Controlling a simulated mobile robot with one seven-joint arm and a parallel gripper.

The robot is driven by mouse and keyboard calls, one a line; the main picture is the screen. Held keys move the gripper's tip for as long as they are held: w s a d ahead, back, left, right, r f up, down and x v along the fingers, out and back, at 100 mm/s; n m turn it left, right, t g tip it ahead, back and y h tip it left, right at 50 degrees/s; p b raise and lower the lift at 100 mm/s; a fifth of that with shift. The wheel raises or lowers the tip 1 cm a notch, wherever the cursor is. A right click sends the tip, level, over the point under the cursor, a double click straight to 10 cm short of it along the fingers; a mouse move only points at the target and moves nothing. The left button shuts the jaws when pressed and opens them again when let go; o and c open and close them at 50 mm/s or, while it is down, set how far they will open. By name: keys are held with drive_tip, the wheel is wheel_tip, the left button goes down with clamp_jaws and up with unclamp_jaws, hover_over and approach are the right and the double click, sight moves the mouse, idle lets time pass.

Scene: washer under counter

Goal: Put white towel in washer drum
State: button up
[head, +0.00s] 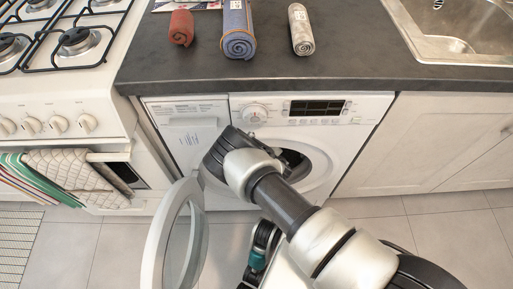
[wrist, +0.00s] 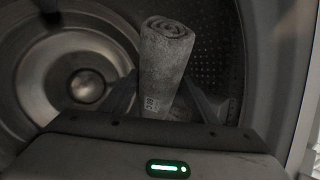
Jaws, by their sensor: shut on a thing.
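A rolled, pale towel, greyish in the dim light and taken as the white towel (wrist: 165,50), stands between the fingers of my gripper (wrist: 165,98) in the wrist view. My gripper is shut on its lower part. Both are inside the metal washer drum (wrist: 222,45), whose perforated wall shows behind the towel. In the head view, my arm reaches into the opening of the white washer (head: 365,125), and it hides the gripper and towel there. The round washer door (head: 157,240) stands open to the left.
On the dark counter (head: 380,65) above lie a rolled red towel (head: 181,27), a rolled blue towel (head: 238,35) and a smaller pale grey roll (head: 301,30). A stove (head: 60,95) with hanging cloths is at left, a sink (head: 470,30) at right.

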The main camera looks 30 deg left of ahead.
drive_tip(key=o, duration=1.4)
drive_tip(key=p+v, duration=0.3)
drive_tip(key=v, duration=0.4)
drive_tip(key=shift+s+d, duration=0.15)
drive_tip(key=shift+d, duration=0.05)
